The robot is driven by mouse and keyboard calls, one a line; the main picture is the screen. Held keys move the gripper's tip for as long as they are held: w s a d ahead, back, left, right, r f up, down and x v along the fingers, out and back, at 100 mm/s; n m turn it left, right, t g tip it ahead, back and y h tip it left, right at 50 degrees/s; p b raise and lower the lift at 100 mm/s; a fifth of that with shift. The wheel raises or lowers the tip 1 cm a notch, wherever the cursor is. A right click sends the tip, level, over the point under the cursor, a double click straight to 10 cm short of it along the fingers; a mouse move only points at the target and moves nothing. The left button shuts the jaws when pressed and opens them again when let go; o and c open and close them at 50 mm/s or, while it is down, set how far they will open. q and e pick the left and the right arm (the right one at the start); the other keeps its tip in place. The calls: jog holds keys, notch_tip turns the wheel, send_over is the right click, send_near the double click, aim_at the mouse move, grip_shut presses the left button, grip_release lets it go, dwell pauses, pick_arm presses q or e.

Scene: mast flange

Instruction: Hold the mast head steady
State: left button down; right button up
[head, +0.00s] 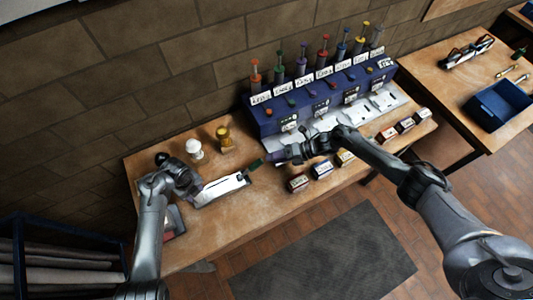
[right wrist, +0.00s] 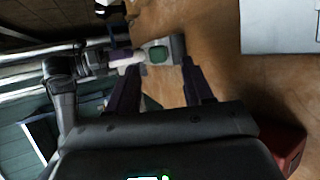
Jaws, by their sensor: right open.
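A long white piece (head: 222,190) with dark edges lies on the wooden bench in the head view, and a green end (head: 255,164) shows at its right. I take this to be the mast head, but cannot be sure. My right gripper (head: 270,159) is at that green end. In the right wrist view my right gripper (right wrist: 160,75) is open, its two dark fingers on either side of a pale block with a green face (right wrist: 158,54). Contact cannot be told. My left gripper (head: 190,186) is at the left end of the white piece; its fingers are hidden.
A blue rack (head: 320,110) with several coloured plungers stands at the back of the bench (head: 250,215). A white-domed item (head: 195,149) and a brass-coloured item (head: 225,138) stand behind the white piece. Several small labelled boxes (head: 322,169) line the front right.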

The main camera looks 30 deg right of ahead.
jog(key=shift+v, duration=1.8)
pick_arm(q)
jog(key=shift+c, duration=2.4)
grip_release()
jog(key=shift+r, duration=0.15)
